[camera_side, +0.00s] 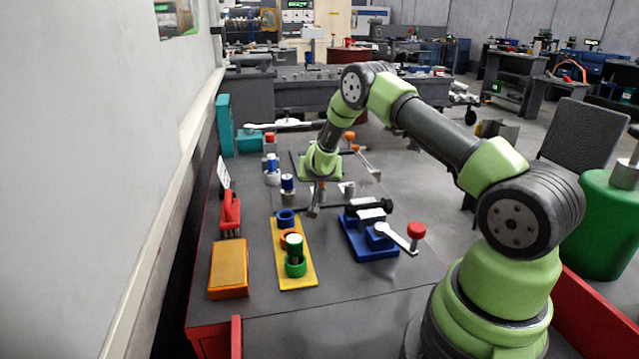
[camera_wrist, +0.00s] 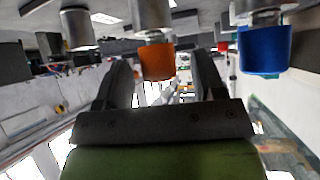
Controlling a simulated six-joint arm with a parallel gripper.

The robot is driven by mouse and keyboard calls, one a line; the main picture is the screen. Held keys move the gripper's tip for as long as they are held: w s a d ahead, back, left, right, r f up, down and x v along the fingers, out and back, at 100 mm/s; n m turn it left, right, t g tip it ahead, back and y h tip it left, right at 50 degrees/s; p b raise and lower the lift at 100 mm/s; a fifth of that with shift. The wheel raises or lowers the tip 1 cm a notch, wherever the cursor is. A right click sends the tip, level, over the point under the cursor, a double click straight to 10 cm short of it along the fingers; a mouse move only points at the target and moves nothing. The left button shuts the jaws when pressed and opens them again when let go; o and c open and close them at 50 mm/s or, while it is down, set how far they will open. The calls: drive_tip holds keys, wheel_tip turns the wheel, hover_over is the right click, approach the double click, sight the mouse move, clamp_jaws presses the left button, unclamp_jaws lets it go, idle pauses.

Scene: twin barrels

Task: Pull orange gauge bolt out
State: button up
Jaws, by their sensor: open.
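In the wrist view, an orange bolt head (camera_wrist: 157,61) shows between my two open fingers, under a grey cylinder, with the picture seeming upside down. Gaps show on both sides of it, and I cannot tell its depth. My gripper (camera_side: 315,211) points down over the middle of the table in the side view, and its fingers also show in the wrist view (camera_wrist: 165,75). In the side view, an orange knob (camera_side: 350,136) stands behind my gripper; I cannot tell if it is the same bolt. A yellow plate (camera_side: 305,276) has blue, orange and green rings, with a green-topped bolt (camera_side: 294,245) in the green one.
A blue bolt head (camera_wrist: 265,50) is right of the orange one in the wrist view. A blue fixture (camera_side: 372,240) with a red knob (camera_side: 416,230) is nearby. An orange box (camera_side: 228,270) is front left.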

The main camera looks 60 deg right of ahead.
drive_tip(key=shift+x, duration=1.25)
drive_tip(key=c, duration=1.1)
drive_tip(key=shift+r, duration=0.1)
